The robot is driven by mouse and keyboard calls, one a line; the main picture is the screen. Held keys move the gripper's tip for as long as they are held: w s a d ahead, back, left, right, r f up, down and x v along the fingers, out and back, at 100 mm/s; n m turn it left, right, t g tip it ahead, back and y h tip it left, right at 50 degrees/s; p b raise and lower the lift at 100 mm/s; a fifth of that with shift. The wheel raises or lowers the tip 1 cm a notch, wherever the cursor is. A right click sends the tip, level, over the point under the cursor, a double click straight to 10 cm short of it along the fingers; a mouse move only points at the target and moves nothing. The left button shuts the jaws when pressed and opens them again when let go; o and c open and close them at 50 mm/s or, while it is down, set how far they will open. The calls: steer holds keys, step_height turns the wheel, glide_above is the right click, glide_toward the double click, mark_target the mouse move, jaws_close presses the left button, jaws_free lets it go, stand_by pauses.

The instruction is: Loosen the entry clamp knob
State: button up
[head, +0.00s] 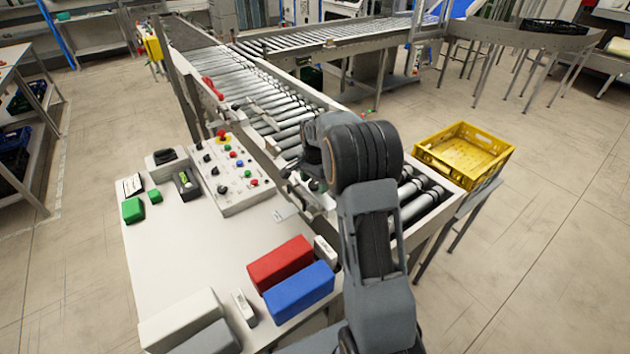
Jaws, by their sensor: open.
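My arm reaches up from the lower right over the near end of the roller conveyor (272,97). My gripper (312,168) is mostly hidden by my dark wrist and shows only as a small dark part at the conveyor's near-side rail. It is open. A small dark knob (314,185) shows on the light rail fittings just below it. I cannot tell whether the jaws are around the knob or only above it, nor whether this is the entry clamp knob. A red clamp-like part (212,88) sits farther along the same rail.
A control panel (231,172) with coloured buttons stands on the white table (185,262) at left. A red block (280,262) and a blue block (299,291) lie near my arm. A yellow crate (478,170) stands at the conveyor's right end. Floor at right is clear.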

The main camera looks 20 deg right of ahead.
steer(key=c, duration=0.9)
steer(key=shift+n, duration=0.3)
steer(key=n+b, duration=0.1)
steer(key=n, duration=0.2)
steer(key=shift+n, duration=0.4)
steer(key=n+b, duration=0.1)
steer(key=n, duration=0.3)
steer(key=shift+n, duration=0.3)
steer(key=n, duration=0.4)
steer(key=shift+b, duration=0.3)
steer(key=shift+n, duration=2.4)
